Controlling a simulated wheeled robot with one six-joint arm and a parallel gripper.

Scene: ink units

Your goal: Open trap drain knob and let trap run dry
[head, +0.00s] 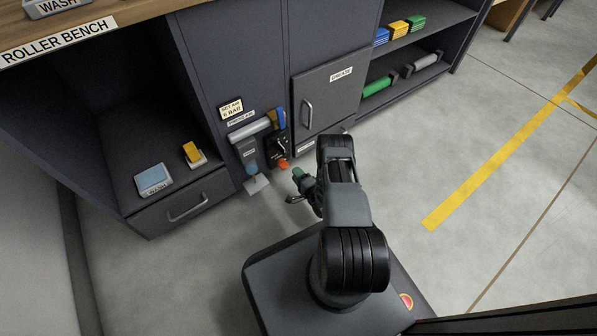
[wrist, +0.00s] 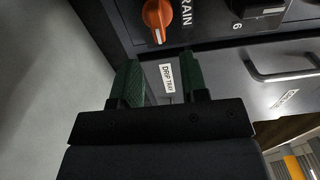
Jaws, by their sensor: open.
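The orange drain knob (head: 282,164) is low on the dark cabinet front in the head view. In the wrist view the orange knob (wrist: 157,14) shows at the top edge, partly cut off, beside a label reading "RAIN". The trap (head: 250,158) appears as a bluish-grey body left of the knob. My gripper (head: 295,187) is just in front of and below the knob, apart from it. In the wrist view my gripper (wrist: 165,78) has its green fingers apart with nothing between them; a "DRIP TRAY" label (wrist: 167,78) shows behind the gap.
A pale plate (head: 258,184) juts out under the trap. A "GREASE" cabinet door (head: 325,97) with a handle is to the right. A drawer (head: 183,206) is at left, below a bay holding a blue box (head: 153,179) and a yellow block (head: 193,152). The floor at right is clear.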

